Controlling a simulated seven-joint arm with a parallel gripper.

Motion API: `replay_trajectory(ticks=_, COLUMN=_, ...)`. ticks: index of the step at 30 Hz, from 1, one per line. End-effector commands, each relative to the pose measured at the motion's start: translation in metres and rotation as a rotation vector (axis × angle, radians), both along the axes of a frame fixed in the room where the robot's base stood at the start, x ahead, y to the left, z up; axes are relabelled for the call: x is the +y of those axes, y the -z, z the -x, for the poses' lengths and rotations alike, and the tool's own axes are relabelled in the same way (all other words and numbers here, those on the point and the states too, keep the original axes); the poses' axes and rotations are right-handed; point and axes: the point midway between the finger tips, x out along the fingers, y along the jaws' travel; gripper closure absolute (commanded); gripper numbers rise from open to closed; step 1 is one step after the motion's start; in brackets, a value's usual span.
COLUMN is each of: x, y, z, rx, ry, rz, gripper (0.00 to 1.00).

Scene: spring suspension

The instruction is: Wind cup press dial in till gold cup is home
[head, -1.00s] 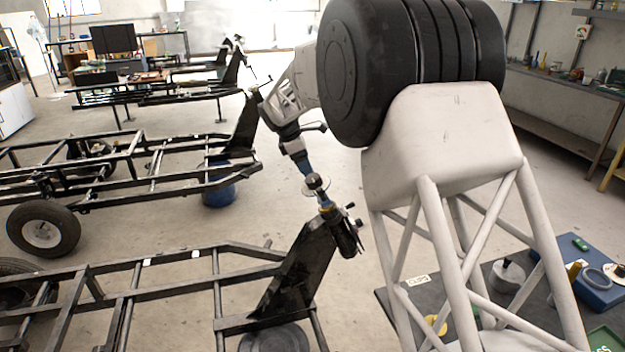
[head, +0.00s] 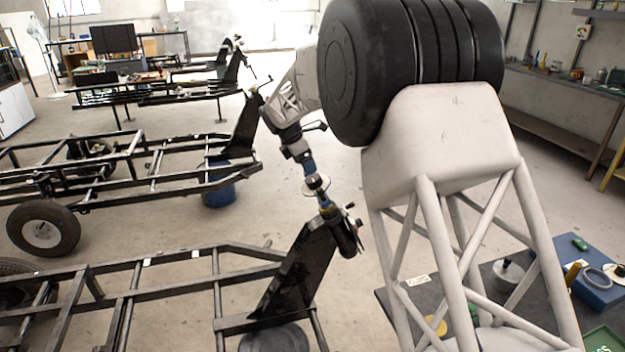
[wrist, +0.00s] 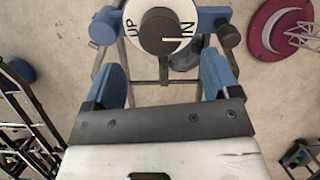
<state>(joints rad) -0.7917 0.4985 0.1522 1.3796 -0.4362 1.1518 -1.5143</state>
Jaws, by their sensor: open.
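The press dial (wrist: 133,30) is a white disc marked UP and IN, with a round dark-rimmed knob at its centre, in the wrist view. In the head view the dial (head: 316,188) sits above the top of a black upright (head: 300,265). My gripper (wrist: 160,24) is open, its blue-padded fingers on either side of the dial; I cannot tell whether they touch it. It also shows in the head view (head: 312,176). A small gold piece (head: 328,208) shows below the dial, perhaps the gold cup; its seating is too small to tell.
The black frame (head: 130,280) carrying the upright fills the lower left, with another frame (head: 120,160) behind. A dark bench (head: 400,305) at lower right holds a yellow disc (head: 436,325), a grey canister (head: 508,272) and a blue case (head: 595,285). Open floor lies between.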

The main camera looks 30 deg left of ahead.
Motion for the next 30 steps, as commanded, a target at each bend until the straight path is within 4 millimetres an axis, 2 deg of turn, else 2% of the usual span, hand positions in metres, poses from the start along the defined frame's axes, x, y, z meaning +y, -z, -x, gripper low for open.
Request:
replay_trajectory(ticks=16, x=-0.016, y=0.055, z=-0.016, rx=0.001, ry=0.001, rz=0.000, gripper=0.18)
replay_trajectory(ticks=21, x=-0.018, y=0.063, z=-0.018, rx=0.001, ry=0.001, rz=-0.001, gripper=0.18)
replay_trajectory(ticks=30, x=-0.019, y=0.064, z=-0.019, rx=0.000, ry=0.001, rz=0.000, gripper=0.18)
